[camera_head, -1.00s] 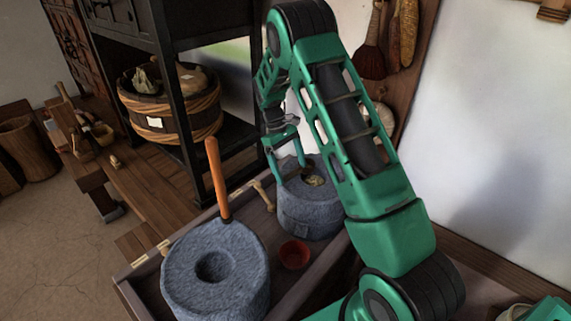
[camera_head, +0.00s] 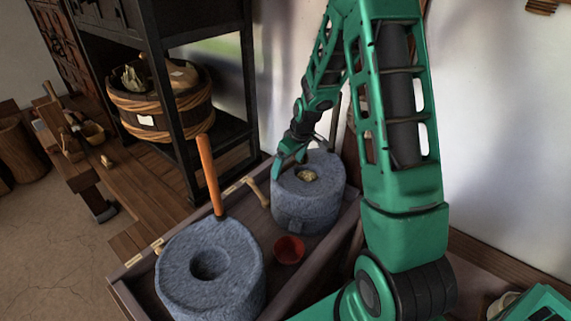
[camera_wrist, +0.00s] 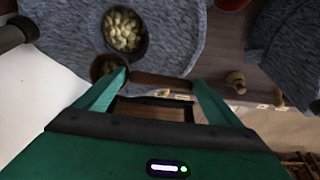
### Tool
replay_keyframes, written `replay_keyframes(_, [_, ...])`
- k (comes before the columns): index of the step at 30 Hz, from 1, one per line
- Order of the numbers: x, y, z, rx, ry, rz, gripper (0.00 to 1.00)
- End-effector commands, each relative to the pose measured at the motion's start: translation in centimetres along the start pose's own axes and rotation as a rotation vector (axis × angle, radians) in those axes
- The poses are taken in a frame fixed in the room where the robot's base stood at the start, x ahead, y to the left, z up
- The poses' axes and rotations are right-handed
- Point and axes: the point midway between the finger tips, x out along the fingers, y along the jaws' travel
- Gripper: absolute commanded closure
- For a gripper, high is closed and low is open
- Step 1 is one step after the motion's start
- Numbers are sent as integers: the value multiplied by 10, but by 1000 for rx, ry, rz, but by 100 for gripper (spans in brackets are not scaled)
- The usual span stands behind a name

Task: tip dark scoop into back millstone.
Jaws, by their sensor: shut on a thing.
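The back millstone (camera_head: 308,208) is a grey, round stone, and pale grain lies in its eye (camera_head: 306,175). In the wrist view the same millstone (camera_wrist: 62,38) fills the upper left, with the grain-filled eye (camera_wrist: 124,32) beyond my fingers. My gripper (camera_wrist: 160,86) is shut on the dark scoop (camera_wrist: 160,80). The scoop's small round bowl (camera_wrist: 108,68) is at the left fingertip, close to the eye's near edge, with a little grain seeming to show inside. In the head view my gripper (camera_head: 287,160) is over the millstone's left rear edge; the scoop is not clearly visible there.
The front millstone (camera_head: 177,280) with an orange upright handle (camera_head: 208,172) stands at the lower left. A small red bowl (camera_head: 289,250) sits between the stones in the wooden trough (camera_head: 128,293). A black shelf frame (camera_head: 180,110) with a rope-bound tub (camera_head: 150,112) stands behind.

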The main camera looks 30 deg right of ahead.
Motion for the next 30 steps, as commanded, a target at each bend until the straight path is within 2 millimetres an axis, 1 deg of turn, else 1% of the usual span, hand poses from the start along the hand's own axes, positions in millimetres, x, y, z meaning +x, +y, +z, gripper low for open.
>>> replay_keyframes(1, [0, 0, 4, 5, 33, -1, 37])
replay_keyframes(18, [2, 0, 24, 24, 471, 10, 37])
replay_keyframes(24, [4, -1, 28, 25, 594, 11, 37])
replay_keyframes(30, [4, -3, 30, 20, 668, 9, 37])
